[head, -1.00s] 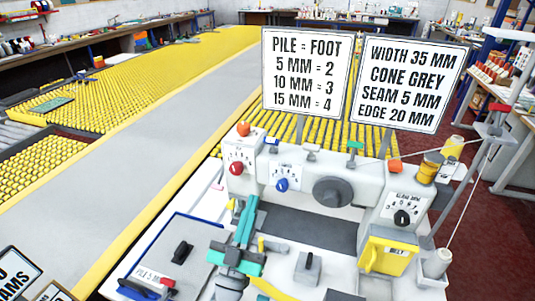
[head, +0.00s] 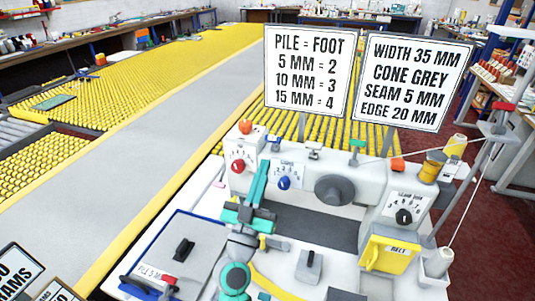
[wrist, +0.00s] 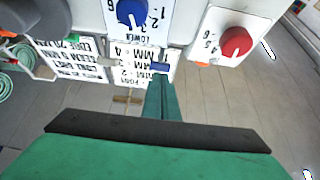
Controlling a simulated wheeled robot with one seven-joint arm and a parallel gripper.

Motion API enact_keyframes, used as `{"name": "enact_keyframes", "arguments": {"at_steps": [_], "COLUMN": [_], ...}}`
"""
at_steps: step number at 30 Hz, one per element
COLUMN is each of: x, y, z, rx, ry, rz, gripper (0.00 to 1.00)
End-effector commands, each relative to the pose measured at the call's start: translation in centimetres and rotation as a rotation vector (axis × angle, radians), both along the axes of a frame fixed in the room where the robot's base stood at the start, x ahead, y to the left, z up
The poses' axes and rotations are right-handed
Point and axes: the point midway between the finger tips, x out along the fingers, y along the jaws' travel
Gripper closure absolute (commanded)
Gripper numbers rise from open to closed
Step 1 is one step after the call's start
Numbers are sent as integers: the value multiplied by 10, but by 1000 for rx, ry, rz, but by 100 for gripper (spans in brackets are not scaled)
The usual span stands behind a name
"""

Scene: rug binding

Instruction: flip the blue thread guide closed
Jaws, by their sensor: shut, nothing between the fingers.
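The blue thread guide (head: 273,142) is a small piece on the top edge of the white machine head, between the red and blue dials in the head view. In the wrist view the blue guide (wrist: 160,68) shows just beyond my fingertips. My green gripper (head: 263,166) is shut and empty, its fingers pointing up at the machine's top edge just below the guide. The fingertips (wrist: 161,78) appear very close to the guide; I cannot tell whether they touch. The guide's flap position is too small to make out.
The red knob (head: 238,167) and blue knob (head: 284,183) flank my fingers. A grey guide (head: 313,150) and a green guide (head: 355,146) stand further right on the same edge. Two signs (head: 308,70) rise behind the machine. The grey handwheel (head: 334,190) sits to the right.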

Motion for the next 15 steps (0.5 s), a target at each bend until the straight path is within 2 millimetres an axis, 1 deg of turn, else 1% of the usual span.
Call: {"name": "enact_keyframes", "arguments": {"at_steps": [1, 3, 7, 10, 15], "x": [8, 17, 30, 38, 43], "y": [-4, -7, -10, -10, -12], "z": [6, 11, 20, 23, 26], "rx": [1, 2, 0, 1, -1], "ry": [-4, -3, -2, -1, 0], "rz": [-2, -2, 0, 3, 3], "gripper": [100, 100, 100, 100, 100]}}
